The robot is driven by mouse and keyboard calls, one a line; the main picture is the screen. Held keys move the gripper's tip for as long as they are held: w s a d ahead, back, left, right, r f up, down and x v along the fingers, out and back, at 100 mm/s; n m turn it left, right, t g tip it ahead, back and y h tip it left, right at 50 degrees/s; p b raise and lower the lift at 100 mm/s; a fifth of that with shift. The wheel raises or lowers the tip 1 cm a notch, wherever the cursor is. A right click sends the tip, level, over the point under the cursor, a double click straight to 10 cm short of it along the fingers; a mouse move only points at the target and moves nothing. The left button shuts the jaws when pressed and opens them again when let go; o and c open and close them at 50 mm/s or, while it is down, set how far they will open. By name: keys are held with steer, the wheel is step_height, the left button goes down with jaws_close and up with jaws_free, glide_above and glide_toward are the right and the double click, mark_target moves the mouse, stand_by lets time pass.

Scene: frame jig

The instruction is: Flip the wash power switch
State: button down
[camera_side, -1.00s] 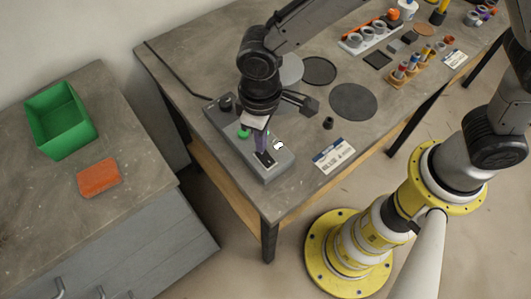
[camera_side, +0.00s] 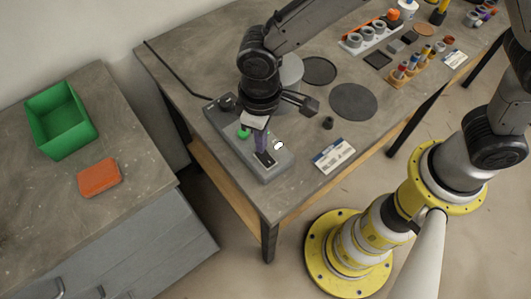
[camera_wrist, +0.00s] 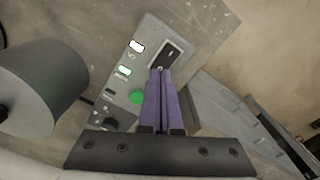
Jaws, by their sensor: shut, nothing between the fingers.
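The grey control box (camera_side: 222,123) lies near the table's front corner, with a black rocker switch (camera_side: 265,160) at its near end. The switch (camera_wrist: 170,52) also shows at the top of the wrist view, in a dark frame. My gripper (camera_side: 262,151) points down at the switch, its purple fingers shut together with nothing between them. In the wrist view the fingertips (camera_wrist: 161,70) overlap the switch's lower edge; whether they touch it I cannot tell. The panel also carries a green button (camera_wrist: 137,97), a black knob (camera_wrist: 104,122), a bright white lamp (camera_wrist: 137,46) and a green-edged lamp (camera_wrist: 124,71).
A small black cylinder (camera_side: 328,123) and a printed label card (camera_side: 334,155) lie right of the box. Dark discs (camera_side: 353,102) lie behind them. A separate cabinet at left holds a green bin (camera_side: 62,120) and an orange block (camera_side: 99,178).

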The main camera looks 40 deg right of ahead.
steer(key=shift+f, duration=0.95)
stand_by(0.6)
steer(key=shift+r, duration=3.55)
steer(key=w+d+r+m+t+y, duration=0.15)
steer(key=d+r+m+t, duration=0.25)
steer(key=d+r, duration=1.15)
steer(key=s+d+r+m+t, duration=0.1)
steer(key=s+d+m+t, duration=0.1)
steer(key=s+d, duration=0.7)
steer(key=s+d+f+h, duration=0.1)
steer(key=s+d+f, duration=0.2)
steer(key=s+f, duration=0.1)
steer(key=shift+s, duration=0.75)
